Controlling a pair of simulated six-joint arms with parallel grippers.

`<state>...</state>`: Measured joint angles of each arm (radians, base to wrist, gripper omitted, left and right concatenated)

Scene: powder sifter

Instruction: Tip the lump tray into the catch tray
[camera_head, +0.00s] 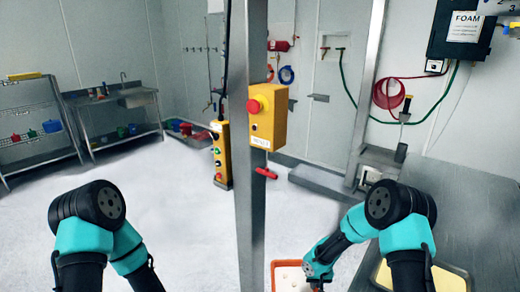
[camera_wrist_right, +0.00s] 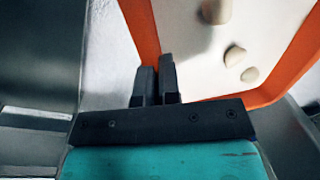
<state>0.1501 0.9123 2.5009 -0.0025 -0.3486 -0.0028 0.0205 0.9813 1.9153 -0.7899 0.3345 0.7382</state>
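The lump tray (camera_head: 274,268) has an orange rim and a pale inside, and shows at the bottom edge of the head view, partly cut off. In the right wrist view its orange rim (camera_wrist_right: 138,22) and white floor hold several beige lumps (camera_wrist_right: 235,55). My right gripper (camera_wrist_right: 157,68) is at the rim, one finger on the outer side and one on the inner side, close together on it. A yellow-rimmed tray (camera_head: 452,282), possibly the catch tray, shows partly behind my right arm. My left gripper is out of view; only upper parts of that arm show.
A metal post (camera_head: 252,195) with a yellow emergency-stop box (camera_head: 268,115) stands in the middle. A grey metal table (camera_head: 475,210) fills the right side. A sink bench (camera_head: 115,105) and shelf rack (camera_head: 30,125) stand at the back left. The floor at left is clear.

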